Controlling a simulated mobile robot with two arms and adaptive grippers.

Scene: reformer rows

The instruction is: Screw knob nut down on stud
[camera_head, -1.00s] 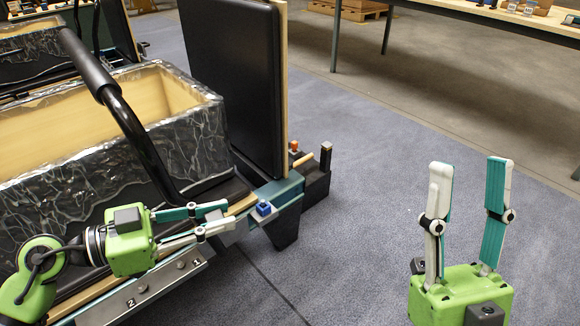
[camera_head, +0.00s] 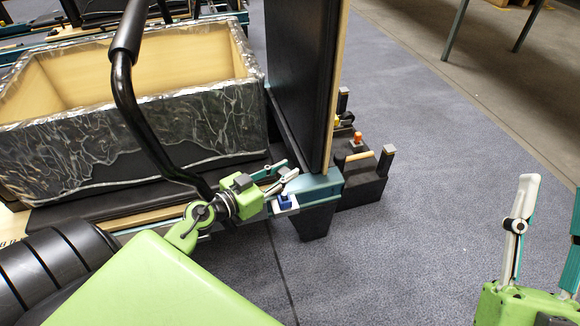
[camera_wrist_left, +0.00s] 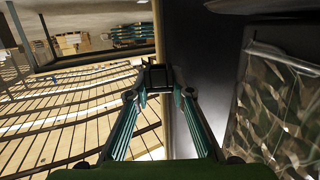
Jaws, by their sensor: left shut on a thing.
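My left gripper (camera_head: 288,170) is above the near end of the teal rail (camera_head: 318,188), close to the upright black board. In the left wrist view its fingers close on a small dark piece (camera_wrist_left: 157,77), which looks like the knob nut. In the head view this piece is too small to make out between the fingertips. I cannot make out the stud. A blue piece on a white block (camera_head: 285,202) sits just below the fingertips at the rail. My right gripper (camera_head: 553,185) is open and empty at the right edge, far from the rail.
A foil-wrapped wooden box (camera_head: 130,115) stands left of the black board (camera_head: 298,80). A curved black bar (camera_head: 135,100) passes in front of the box. A dark block with short posts (camera_head: 360,180) stands beyond the rail. The grey carpet (camera_head: 430,150) to the right is clear.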

